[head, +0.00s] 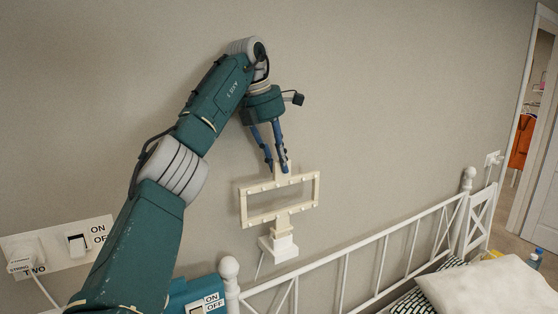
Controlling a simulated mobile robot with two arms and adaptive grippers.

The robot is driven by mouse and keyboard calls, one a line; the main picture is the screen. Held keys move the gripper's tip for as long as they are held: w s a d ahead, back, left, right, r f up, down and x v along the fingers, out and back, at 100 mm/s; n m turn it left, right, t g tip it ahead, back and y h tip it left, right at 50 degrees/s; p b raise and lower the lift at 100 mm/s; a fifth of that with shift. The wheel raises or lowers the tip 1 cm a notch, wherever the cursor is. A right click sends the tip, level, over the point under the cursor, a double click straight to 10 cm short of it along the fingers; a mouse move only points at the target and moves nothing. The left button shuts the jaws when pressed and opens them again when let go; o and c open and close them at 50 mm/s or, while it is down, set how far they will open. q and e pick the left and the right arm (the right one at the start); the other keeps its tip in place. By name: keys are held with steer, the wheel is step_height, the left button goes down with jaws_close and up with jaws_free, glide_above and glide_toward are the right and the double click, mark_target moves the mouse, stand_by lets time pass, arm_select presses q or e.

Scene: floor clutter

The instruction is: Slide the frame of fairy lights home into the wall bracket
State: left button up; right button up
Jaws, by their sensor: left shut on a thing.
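The frame of fairy lights (243,207) is a cream rectangular frame with an open middle and small bulbs along its bars. My left gripper (278,168) is above it, pointing down, and is shut on the tab at its top edge. A cream block (279,248), which looks like the wall bracket, is on the wall directly below the frame. The frame's lower stem reaches down to the top of this block. I cannot tell whether the stem is inside it or only in front of it. My right gripper is not in view.
A switch plate with a plug (62,245) is at lower left. The wall around the frame is bare. A doorway is at far right.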

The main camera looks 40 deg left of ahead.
arm_select(q)
steer(key=shift+f+b, duration=0.5)
steer(key=shift+f, duration=0.35)
steer(key=o, duration=1.1)
steer(key=shift+c, duration=0.2)
steer(key=shift+r, duration=0.1)
steer(key=shift+s+r, duration=0.1)
steer(key=shift+r, duration=0.15)
steer(key=v, duration=0.5)
steer(key=shift+s+r, duration=0.15)
steer(key=shift+r, duration=0.2)
steer(key=shift+s+a+r, duration=0.1)
steer(key=shift+s+r, duration=0.05)
steer(key=shift+r, duration=0.35)
